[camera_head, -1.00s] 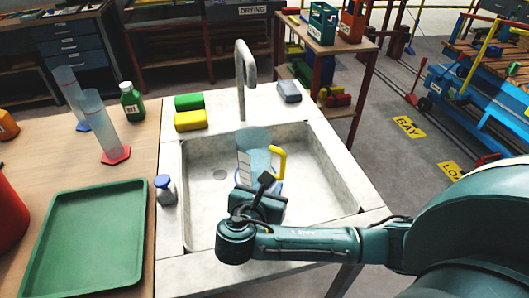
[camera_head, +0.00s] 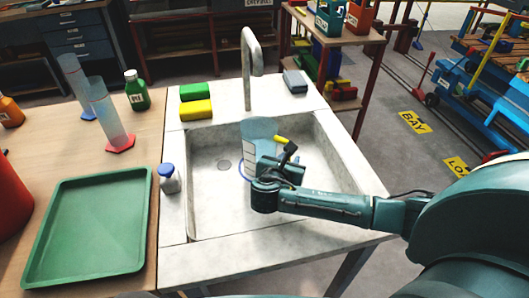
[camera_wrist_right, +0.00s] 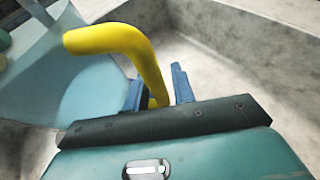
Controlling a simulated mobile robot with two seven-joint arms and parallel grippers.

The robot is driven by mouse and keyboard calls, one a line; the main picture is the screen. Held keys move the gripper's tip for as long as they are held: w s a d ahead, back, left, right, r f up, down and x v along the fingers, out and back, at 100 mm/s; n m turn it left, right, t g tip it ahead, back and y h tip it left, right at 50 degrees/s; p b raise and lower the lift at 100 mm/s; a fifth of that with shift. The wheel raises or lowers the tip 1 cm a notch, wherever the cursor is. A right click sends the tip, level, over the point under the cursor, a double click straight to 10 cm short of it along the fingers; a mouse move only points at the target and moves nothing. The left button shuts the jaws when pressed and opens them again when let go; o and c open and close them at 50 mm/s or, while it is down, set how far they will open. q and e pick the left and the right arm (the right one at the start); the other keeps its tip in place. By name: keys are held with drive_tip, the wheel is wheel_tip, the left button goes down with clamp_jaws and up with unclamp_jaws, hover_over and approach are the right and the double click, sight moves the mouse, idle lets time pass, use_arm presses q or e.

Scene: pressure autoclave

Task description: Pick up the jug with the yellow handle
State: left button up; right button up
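The clear bluish jug (camera_head: 258,130) stands in the sink, with a white label strip on its side. Its yellow handle (camera_head: 283,140) points right and is mostly hidden behind my right gripper (camera_head: 281,165) in the head view. In the right wrist view the yellow handle (camera_wrist_right: 105,40) curves down from the jug (camera_wrist_right: 75,90), and its lower part lies between the two blue fingers of my right gripper (camera_wrist_right: 157,76). The fingers are apart, with a gap between the handle and the right finger. My left gripper is not in view.
The pale sink (camera_head: 205,205) has walls around the jug and a tap (camera_head: 248,70) behind it. Green (camera_head: 194,92) and yellow (camera_head: 196,110) blocks and a grey block (camera_head: 295,81) lie on the rim. A blue-capped bottle (camera_head: 168,180) stands at the left rim.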

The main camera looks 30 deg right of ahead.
drive_tip(key=shift+w+d, duration=0.15)
drive_tip(key=shift+w, duration=0.05)
drive_tip(key=shift+c, duration=0.5)
clamp_jaws()
